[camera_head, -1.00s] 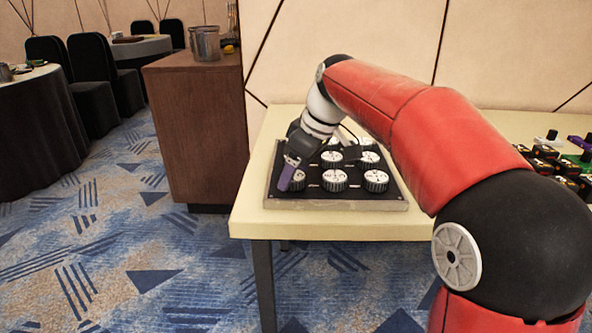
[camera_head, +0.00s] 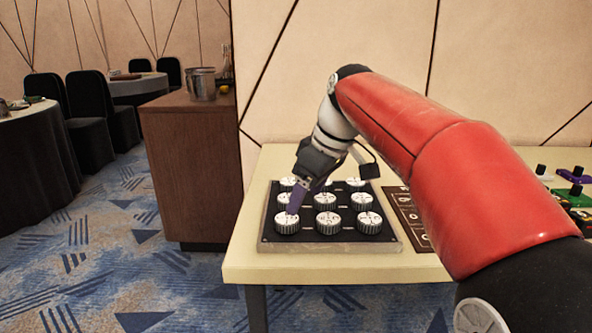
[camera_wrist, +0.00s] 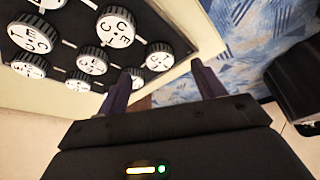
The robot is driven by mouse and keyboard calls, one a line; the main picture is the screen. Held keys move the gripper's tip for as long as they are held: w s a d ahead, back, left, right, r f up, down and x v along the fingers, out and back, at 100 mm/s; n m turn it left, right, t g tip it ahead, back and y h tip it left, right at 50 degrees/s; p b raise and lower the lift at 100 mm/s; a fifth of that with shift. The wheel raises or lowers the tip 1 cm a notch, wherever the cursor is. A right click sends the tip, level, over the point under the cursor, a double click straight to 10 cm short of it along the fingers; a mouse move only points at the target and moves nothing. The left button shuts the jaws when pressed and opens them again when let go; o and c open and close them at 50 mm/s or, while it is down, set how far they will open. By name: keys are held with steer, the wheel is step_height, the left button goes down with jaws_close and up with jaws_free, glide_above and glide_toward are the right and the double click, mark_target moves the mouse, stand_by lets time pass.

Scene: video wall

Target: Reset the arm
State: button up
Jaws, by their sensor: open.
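My red arm reaches in from the right over the cream table (camera_head: 235,262). My gripper (camera_head: 293,208) points down with purple fingers over the near-left part of a black panel (camera_head: 385,236) that carries several white-topped round dials. In the head view the fingers overlap the front-left dial (camera_head: 287,224); I cannot tell whether they touch it. In the wrist view my gripper (camera_wrist: 165,85) is open, its two purple fingers apart with table edge and carpet between and beyond them. The dials (camera_wrist: 117,27) lie at the upper left there, and I see nothing held.
A printed dark card (camera_head: 408,222) lies right of the panel. Small boxes and knobbed blocks (camera_head: 575,192) stand at the table's right. A wooden cabinet (camera_head: 195,165) with a metal bucket (camera_head: 201,84) stands left of the table. Patterned carpet lies in front.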

steer(key=s+d+f+m+t+h, duration=0.1)
steer(key=s+d+f+m, duration=0.2)
steer(key=s, duration=0.4)
steer(key=s+d+f+m+t+h, duration=0.1)
steer(key=s+d+f+m, duration=0.3)
steer(key=s+f, duration=0.3)
steer(key=s+d+f+m+t+h, duration=0.1)
steer(key=s+d+f+m, duration=0.3)
steer(key=s, duration=0.5)
steer(key=shift+s+d+f+h, duration=0.2)
steer(key=shift+d+f+h, duration=0.15)
steer(key=shift+f, duration=0.55)
